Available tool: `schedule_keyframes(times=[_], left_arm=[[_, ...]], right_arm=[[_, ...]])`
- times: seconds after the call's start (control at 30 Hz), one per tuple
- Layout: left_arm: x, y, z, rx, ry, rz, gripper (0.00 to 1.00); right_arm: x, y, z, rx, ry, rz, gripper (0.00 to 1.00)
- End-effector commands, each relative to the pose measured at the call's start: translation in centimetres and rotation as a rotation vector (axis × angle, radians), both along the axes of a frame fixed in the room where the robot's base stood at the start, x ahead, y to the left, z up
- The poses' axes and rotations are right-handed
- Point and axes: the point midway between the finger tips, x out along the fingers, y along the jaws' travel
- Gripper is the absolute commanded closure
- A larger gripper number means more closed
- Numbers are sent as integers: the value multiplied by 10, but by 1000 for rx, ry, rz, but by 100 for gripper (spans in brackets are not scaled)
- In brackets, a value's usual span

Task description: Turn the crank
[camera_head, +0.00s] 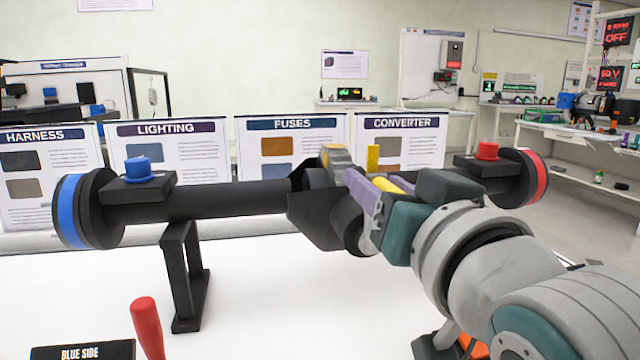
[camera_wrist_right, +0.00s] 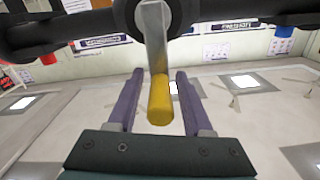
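The crank sits at the middle of a dark horizontal shaft (camera_head: 235,200). In the right wrist view its grey metal arm (camera_wrist_right: 153,45) comes down from the shaft hub to a yellow handle (camera_wrist_right: 160,105). My right gripper (camera_head: 375,181) is at the hub, with its two purple fingers (camera_wrist_right: 160,75) on either side of the handle. A narrow gap shows on both sides of the handle, so the gripper is open around it. In the head view the gripper and arm hide much of the hub and crank. My left gripper is out of view.
The shaft carries a blue-banded wheel (camera_head: 75,210) at left and a red-banded wheel (camera_head: 533,177) at right. A blue knob (camera_head: 140,168) and a red knob (camera_head: 487,150) sit above it. A black stand (camera_head: 185,280), a red handle (camera_head: 147,328) and a BLUE SIDE sign (camera_head: 82,351) are near the front.

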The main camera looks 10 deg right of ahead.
Motion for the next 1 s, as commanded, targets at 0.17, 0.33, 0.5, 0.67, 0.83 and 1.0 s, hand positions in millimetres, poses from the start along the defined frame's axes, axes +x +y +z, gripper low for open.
schedule_keyframes(times=[0.17,0.33,0.5,0.67,0.83,1.0], left_arm=[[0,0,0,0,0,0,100],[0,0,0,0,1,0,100],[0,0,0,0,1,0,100],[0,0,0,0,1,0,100],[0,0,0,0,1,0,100],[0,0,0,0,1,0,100]], right_arm=[[0,0,0,0,0,0,71],[0,0,0,0,0,0,90],[0,0,0,0,0,0,100],[0,0,0,0,0,0,100],[0,0,0,1,0,1,100],[0,0,0,2,0,1,100]])
